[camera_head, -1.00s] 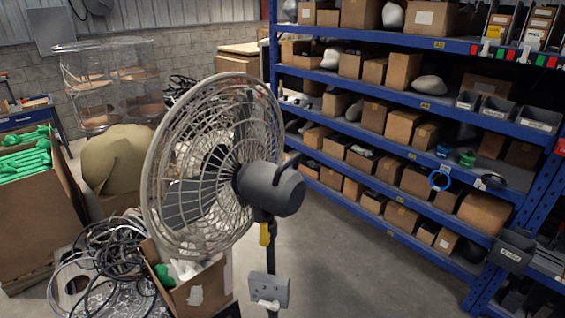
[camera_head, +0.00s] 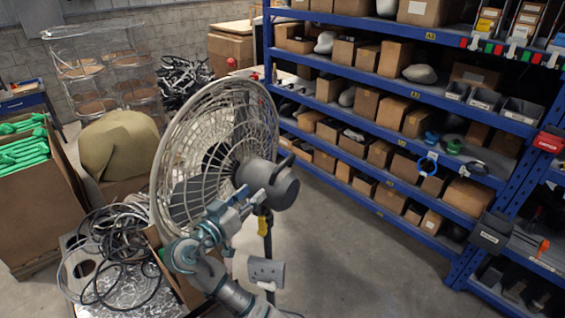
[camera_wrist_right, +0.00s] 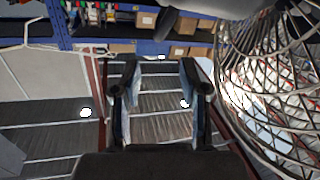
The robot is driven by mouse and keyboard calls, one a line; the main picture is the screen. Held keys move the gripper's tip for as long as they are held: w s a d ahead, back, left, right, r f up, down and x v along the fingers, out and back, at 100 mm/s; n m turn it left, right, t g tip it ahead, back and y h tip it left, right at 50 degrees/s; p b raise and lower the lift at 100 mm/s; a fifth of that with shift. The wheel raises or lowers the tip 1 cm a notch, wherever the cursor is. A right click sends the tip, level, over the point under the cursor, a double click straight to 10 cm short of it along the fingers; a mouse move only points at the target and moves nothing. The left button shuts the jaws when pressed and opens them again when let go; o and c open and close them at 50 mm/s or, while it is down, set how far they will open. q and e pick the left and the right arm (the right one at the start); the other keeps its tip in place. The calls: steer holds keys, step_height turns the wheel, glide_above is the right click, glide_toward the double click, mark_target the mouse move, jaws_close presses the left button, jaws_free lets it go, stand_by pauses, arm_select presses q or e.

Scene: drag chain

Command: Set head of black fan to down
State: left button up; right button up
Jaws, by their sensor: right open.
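The black fan stands in the middle of the head view, with a round wire cage (camera_head: 190,140) and a dark motor housing (camera_head: 268,184) behind it. Its head faces left and looks tilted slightly upward. My right gripper (camera_head: 245,205) is in front of the lower cage, close to the housing; I cannot tell from the head view whether it touches. In the right wrist view the two fingers (camera_wrist_right: 160,85) are apart with nothing between them, and the cage (camera_wrist_right: 275,80) is at the right. My left gripper is not in view.
A blue shelf rack (camera_head: 350,130) with several cardboard boxes fills the right side. A carton with green items (camera_head: 22,150), a tan sack (camera_head: 118,145) and coiled cables (camera_head: 110,250) are at the left. Grey floor (camera_head: 360,265) is free between fan and rack.

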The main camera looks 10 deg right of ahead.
mark_target(283, 165)
steer(key=p+x, duration=0.4)
steer(key=x, duration=1)
steer(key=shift+w+d, duration=0.1)
steer(key=shift+w, duration=0.1)
steer(key=shift+w+d+f, duration=0.1)
steer(key=shift+w+d, duration=0.25)
jaws_close()
steer(key=shift+a, duration=0.1)
